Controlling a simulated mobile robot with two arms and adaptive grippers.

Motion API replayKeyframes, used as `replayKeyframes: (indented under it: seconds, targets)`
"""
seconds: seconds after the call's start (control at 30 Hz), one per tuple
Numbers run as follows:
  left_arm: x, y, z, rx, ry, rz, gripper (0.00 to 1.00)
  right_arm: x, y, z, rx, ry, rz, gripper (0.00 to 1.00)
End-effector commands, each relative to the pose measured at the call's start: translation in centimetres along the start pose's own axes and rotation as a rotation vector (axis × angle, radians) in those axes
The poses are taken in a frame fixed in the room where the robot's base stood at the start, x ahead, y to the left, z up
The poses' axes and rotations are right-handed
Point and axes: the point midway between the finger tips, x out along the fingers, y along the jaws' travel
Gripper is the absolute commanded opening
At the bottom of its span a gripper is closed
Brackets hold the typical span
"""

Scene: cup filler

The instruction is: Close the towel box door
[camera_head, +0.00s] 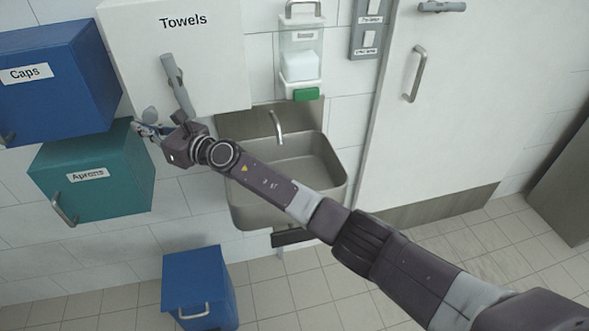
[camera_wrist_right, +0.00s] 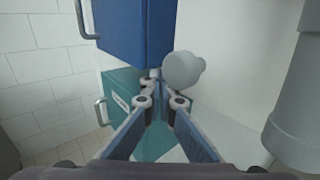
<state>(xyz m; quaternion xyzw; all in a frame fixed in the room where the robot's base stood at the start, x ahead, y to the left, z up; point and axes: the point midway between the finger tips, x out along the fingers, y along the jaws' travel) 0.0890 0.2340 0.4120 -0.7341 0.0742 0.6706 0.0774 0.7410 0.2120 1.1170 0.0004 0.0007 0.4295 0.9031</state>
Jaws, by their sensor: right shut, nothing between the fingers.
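The white towel box (camera_head: 215,60), labelled "Towels", hangs at the top of the head view. A grey bar handle (camera_head: 178,85) is on its front. I cannot tell whether its door stands ajar. My right gripper (camera_head: 140,128) is shut and empty at the box's lower left corner, beside a small rounded grey piece (camera_head: 150,114). In the right wrist view the fingers (camera_wrist_right: 155,78) come together just left of a rounded grey piece (camera_wrist_right: 182,70), in front of a white surface (camera_wrist_right: 235,50). Contact cannot be told. My left gripper is out of view.
A blue "Caps" box (camera_head: 60,95) and a green "Aprons" box (camera_head: 95,195) hang close on the left. A steel sink (camera_head: 290,170) and soap dispenser (camera_head: 300,65) are to the right. A blue bin (camera_head: 198,275) stands on the floor below.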

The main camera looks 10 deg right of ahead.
Motion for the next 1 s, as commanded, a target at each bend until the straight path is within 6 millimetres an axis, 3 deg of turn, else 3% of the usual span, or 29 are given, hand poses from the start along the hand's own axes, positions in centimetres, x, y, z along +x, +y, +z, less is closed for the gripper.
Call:
replayKeyframes:
  seconds: [1.0]
  targets:
    - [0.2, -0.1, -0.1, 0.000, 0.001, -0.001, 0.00, 1.0, -1.2, 0.6, -0.003, -0.009, -0.055, 0.00]
